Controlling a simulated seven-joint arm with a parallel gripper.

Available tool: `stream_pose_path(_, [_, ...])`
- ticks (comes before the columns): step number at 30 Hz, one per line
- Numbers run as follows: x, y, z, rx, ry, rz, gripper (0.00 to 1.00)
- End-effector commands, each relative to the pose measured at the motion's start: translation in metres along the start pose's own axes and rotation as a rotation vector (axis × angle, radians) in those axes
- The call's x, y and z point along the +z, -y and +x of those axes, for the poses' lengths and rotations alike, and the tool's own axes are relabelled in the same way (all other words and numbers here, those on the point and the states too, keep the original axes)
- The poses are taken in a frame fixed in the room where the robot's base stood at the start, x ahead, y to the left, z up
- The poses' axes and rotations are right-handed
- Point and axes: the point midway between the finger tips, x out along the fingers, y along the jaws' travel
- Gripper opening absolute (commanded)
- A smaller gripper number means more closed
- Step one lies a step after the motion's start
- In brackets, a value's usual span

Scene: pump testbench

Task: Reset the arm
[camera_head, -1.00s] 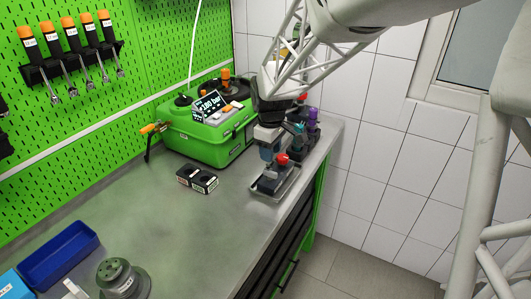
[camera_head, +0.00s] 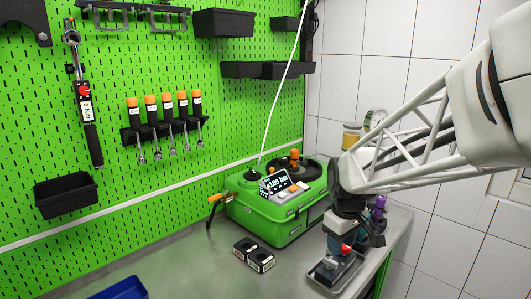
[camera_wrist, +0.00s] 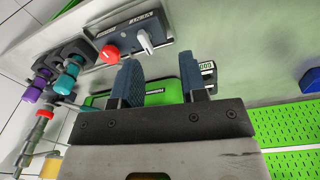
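My gripper (camera_head: 345,230) hangs at the right of the green pump testbench (camera_head: 262,218), above the bench's far right end. In the wrist view my gripper (camera_wrist: 162,80) shows two dark blue fingers set well apart, with nothing held between them. Part of the green testbench (camera_wrist: 160,98) shows beyond the gap. A metal tray with a dark block and red knob (camera_head: 347,248) sits just below my gripper. In the wrist view the red knob (camera_wrist: 107,53) and a white lever (camera_wrist: 145,42) stand clear of the fingers.
Teal and purple fittings (camera_wrist: 68,78) stand close beside the fingers. Two small black blocks (camera_head: 254,255) lie in front of the testbench. A blue bin (camera_head: 122,289) is at the bottom left. The green pegboard (camera_head: 160,60) holds tools.

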Motion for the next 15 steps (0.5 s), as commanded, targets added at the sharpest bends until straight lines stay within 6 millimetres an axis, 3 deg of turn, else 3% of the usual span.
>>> stream_pose_path(6, [0.043, 0.031, -0.026, 0.024, -0.037, 0.144, 0.39])
stream_pose_path(15, [0.101, 0.074, -0.047, 0.046, -0.091, 0.346, 0.39])
